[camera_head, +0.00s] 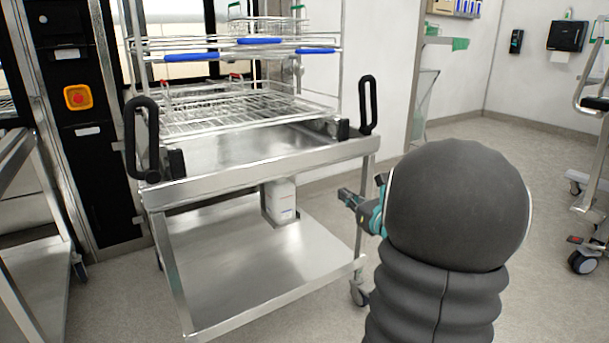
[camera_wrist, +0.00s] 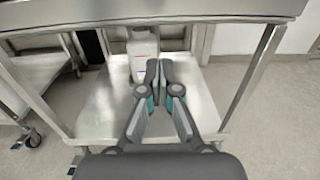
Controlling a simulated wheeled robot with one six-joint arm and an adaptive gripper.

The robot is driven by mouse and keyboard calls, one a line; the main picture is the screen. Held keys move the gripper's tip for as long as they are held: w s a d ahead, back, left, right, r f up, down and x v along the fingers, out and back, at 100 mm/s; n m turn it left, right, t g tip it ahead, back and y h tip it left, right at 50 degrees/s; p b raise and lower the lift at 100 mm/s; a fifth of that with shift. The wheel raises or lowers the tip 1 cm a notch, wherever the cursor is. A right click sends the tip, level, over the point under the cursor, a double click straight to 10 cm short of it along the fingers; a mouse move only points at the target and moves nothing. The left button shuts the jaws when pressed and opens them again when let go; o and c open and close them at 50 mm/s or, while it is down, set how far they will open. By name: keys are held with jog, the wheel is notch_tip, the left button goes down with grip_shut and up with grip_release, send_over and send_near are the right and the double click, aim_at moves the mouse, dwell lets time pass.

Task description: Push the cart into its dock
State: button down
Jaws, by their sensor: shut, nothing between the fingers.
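The steel cart (camera_head: 240,185) stands in front of me, angled a little, with two black upright handles, the left one (camera_head: 131,137) and the right one (camera_head: 367,103). Wire racks (camera_head: 225,108) sit on its top. Its lower shelf (camera_head: 255,265) carries a white bottle (camera_head: 281,201). My gripper (camera_head: 346,197) is at the cart's right front side in the head view, between the top and the lower shelf in height. In the wrist view my gripper (camera_wrist: 159,75) is shut and empty, below the cart's top edge (camera_wrist: 150,12). I cannot tell whether it touches the cart. The dock is not clearly identifiable.
A black machine panel with a red-on-yellow button (camera_head: 78,97) stands behind left. Another steel cart (camera_head: 25,230) is at the left edge. A wheeled frame (camera_head: 590,160) stands at the far right.

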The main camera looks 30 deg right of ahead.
aim_at(305, 173)
jog(key=shift+y, duration=0.3)
jog(key=w, duration=0.4)
jog(key=w+a, duration=0.1)
jog(key=w, duration=0.3)
jog(key=w+p, duration=0.1)
jog(key=w, duration=0.4)
jog(key=shift+w+a, duration=0.1)
jog(key=shift+a, duration=0.3)
jog(key=shift+w, duration=0.7)
